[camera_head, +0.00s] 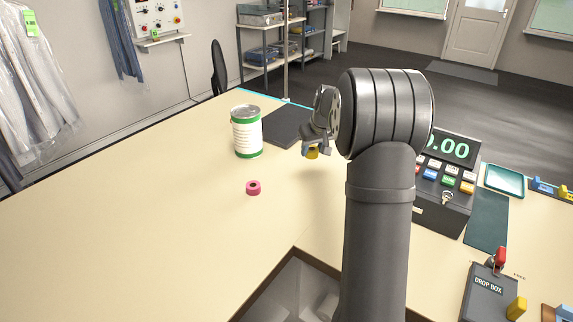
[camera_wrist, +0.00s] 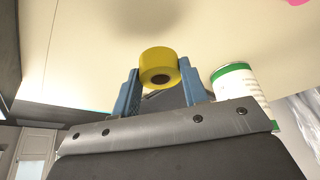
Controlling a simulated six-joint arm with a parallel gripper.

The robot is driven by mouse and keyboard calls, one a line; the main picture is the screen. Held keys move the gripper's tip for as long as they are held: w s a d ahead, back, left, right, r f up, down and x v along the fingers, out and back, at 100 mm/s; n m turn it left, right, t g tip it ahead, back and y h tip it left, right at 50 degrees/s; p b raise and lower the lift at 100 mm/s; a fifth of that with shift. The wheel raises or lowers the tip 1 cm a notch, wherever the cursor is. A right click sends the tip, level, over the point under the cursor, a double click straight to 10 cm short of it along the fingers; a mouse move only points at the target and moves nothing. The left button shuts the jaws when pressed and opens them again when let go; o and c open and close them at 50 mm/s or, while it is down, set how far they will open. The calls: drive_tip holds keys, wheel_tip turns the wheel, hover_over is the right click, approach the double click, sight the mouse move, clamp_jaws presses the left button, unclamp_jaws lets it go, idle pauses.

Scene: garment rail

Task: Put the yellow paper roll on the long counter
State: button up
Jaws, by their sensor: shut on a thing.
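The yellow paper roll (camera_wrist: 158,62) is held between the two blue fingers of my gripper (camera_wrist: 155,90) in the wrist view. In the head view my gripper (camera_head: 310,150) is over the long counter (camera_head: 150,200), and only a small part of the yellow roll (camera_head: 312,154) shows below the fingers. The rest is hidden by the gripper and arm. I cannot tell whether the roll touches the counter top.
A dark mat (camera_head: 287,127) lies behind. A cash register (camera_head: 445,185) and drop box (camera_head: 487,292) stand at right. The counter's left part is clear.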

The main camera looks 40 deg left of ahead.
hover_over(292, 169)
drive_tip(key=d, duration=0.1)
drive_tip(key=f, duration=0.2)
drive_tip(key=s+f, duration=0.1)
drive_tip(key=f, duration=0.1)
drive_tip(key=shift+d, duration=0.15)
drive_tip(key=shift+f, duration=1.95)
drive_tip(key=shift+f, duration=0.1)
drive_tip(key=o, duration=1)
drive_tip(key=shift+c, duration=0.2)
drive_tip(key=v, duration=1.2)
